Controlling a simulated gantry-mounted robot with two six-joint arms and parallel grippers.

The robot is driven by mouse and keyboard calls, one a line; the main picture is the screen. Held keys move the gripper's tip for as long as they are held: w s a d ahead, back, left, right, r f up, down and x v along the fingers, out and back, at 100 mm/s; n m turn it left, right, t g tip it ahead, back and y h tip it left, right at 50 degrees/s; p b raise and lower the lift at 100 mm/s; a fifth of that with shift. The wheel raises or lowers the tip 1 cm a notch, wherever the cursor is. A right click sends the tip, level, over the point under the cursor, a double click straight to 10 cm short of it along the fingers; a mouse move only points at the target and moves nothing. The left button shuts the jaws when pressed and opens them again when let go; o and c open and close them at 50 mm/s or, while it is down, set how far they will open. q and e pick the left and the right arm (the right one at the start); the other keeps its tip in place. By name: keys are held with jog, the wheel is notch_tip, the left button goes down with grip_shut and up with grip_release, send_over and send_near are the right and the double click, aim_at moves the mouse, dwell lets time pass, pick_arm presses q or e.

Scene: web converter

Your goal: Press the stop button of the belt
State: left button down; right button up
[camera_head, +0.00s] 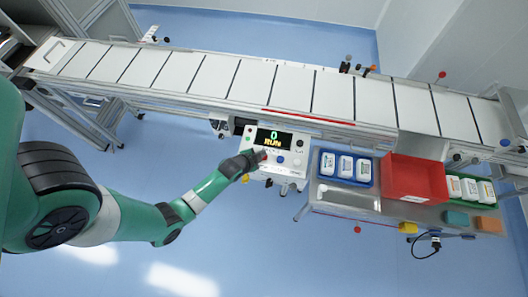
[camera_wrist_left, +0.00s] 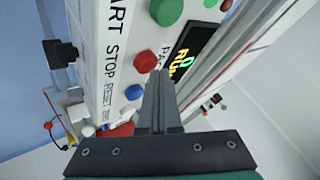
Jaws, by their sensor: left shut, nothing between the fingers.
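The control panel (camera_head: 282,170) hangs at the near side of the belt (camera_head: 240,82). Its display (camera_head: 274,139) reads "0" and "RUN". In the left wrist view a red button (camera_wrist_left: 145,63) sits beside the "STOP" label, between a green button (camera_wrist_left: 166,10) and a blue button (camera_wrist_left: 134,92). My left gripper (camera_head: 259,154) is shut and empty, with its fingertips close to the panel's red button (camera_head: 264,156). In the left wrist view the shut fingers (camera_wrist_left: 160,80) show just right of the red button; I cannot tell if they touch the panel. My right gripper is out of view.
Right of the panel, a side table (camera_head: 345,199) holds a blue tray (camera_head: 325,177) of white packs, a red bin (camera_head: 413,180) and a green tray with white packs (camera_head: 470,189). Teal and orange blocks lie in front. The belt's visible surface carries no goods.

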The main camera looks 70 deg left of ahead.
pick_arm(q)
jog(key=shift+f+b, duration=0.5)
jog(key=shift+f, duration=0.1)
dwell(0.5)
jog(key=shift+r, duration=0.15)
jog(key=shift+r+p, duration=0.9)
jog(key=shift+p, duration=0.15)
notch_tip(320, 180, up, 5)
jog(key=p, duration=0.5)
dwell(0.5)
